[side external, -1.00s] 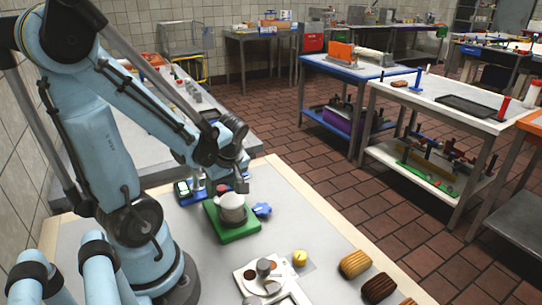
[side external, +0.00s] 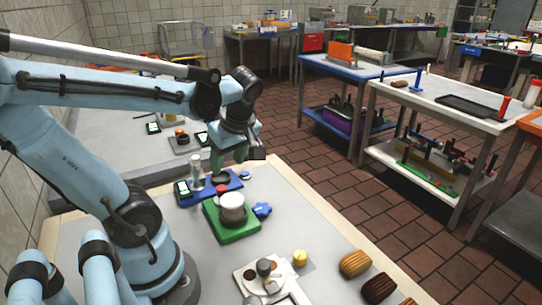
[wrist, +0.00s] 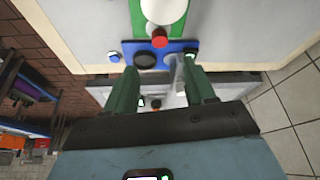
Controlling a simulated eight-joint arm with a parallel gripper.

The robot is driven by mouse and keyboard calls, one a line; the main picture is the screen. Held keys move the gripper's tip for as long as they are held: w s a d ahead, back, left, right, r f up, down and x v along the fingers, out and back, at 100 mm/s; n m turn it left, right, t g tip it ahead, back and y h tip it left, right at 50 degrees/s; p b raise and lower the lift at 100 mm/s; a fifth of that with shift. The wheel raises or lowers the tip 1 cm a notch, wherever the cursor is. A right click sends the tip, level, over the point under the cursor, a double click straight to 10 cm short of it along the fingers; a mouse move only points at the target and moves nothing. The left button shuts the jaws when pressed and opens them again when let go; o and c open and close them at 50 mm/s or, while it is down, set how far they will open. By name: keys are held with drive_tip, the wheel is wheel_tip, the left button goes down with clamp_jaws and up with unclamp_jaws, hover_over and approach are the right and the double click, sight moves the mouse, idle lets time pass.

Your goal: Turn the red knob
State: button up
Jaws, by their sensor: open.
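The red knob (side external: 221,190) shows at the far edge of the green base (side external: 229,232), behind a white pot (side external: 232,207). The pot partly hides it in the side view. In the wrist view the red knob (wrist: 159,38) lies between the green base and the blue board (wrist: 180,45). My gripper (side external: 227,163) is raised over the far part of the blue board, beyond the red knob and apart from it. Its green fingers (wrist: 163,85) are spread in the wrist view, with nothing held between them.
A blue knob (side external: 262,209) sits right of the green base. A white plate (side external: 255,274), yellow item (side external: 300,257) and pastries (side external: 355,263) lie nearer. The right table edge borders open floor.

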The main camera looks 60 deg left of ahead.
sight(222, 187)
drive_tip(key=shift+v, duration=1.05)
drive_tip(key=shift+s+a+f+n+g+h, duration=0.1)
drive_tip(key=shift+a+f+n+g+h, duration=0.2)
drive_tip(key=shift+a+f+n, duration=1.15)
drive_tip(key=shift+s+a+f+n+g+h, duration=0.15)
drive_tip(key=shift+f+n+g, duration=0.55)
drive_tip(key=shift+f, duration=1.55)
drive_tip(key=shift+s+a+f+n+g+h, duration=0.15)
drive_tip(key=shift+a+f+n, duration=0.6)
drive_tip(key=shift+f+n, duration=0.9)
drive_tip(key=shift+f+m, duration=0.25)
drive_tip(key=shift+m, duration=0.05)
clamp_jaws()
